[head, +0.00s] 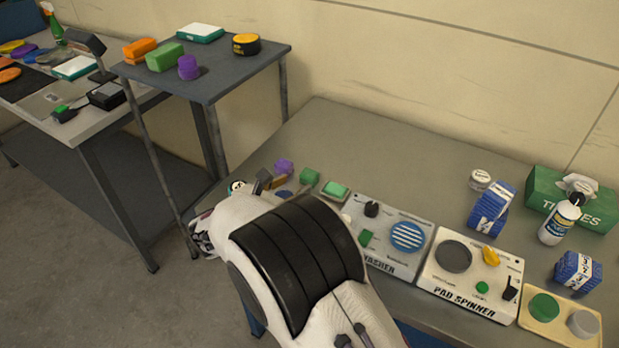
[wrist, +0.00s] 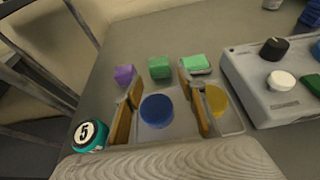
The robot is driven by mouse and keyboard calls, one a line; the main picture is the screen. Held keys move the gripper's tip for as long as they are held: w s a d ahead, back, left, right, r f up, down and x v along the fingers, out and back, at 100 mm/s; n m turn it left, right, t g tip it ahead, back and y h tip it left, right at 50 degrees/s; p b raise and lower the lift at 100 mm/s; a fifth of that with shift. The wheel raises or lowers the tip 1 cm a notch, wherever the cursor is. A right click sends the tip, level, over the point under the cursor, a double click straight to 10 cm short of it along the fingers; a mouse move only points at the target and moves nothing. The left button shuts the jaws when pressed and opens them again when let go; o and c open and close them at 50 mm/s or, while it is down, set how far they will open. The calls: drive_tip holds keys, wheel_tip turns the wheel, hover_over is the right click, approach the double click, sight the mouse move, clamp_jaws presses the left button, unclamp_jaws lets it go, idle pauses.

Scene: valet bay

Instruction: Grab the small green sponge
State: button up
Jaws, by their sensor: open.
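A small green sponge block (head: 309,176) lies on the near workbench, between a purple piece (head: 284,166) and a green-topped white pad (head: 335,190). The wrist view shows the green block (wrist: 160,67) beyond my fingertips, with the purple piece (wrist: 125,75) to its left and the green-topped pad (wrist: 195,63) to its right. My gripper (wrist: 160,95) is open and empty, over a grey tray (wrist: 185,128) holding a blue disc (wrist: 157,111) and a yellow disc (wrist: 216,100). In the head view my arm hides much of the tray.
A teal round item marked 5 (wrist: 88,135) stands left of the tray. A washer panel (head: 385,235) and pad spinner (head: 470,275) lie right. A larger green block (head: 165,57) is on a separate side table (head: 215,82). The bench behind the blocks is clear.

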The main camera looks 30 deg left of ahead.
sight(307, 176)
drive_tip(key=shift+x, duration=1.2)
drive_tip(key=shift+x, duration=2.55)
drive_tip(key=shift+a, duration=0.15)
drive_tip(key=c, duration=0.6)
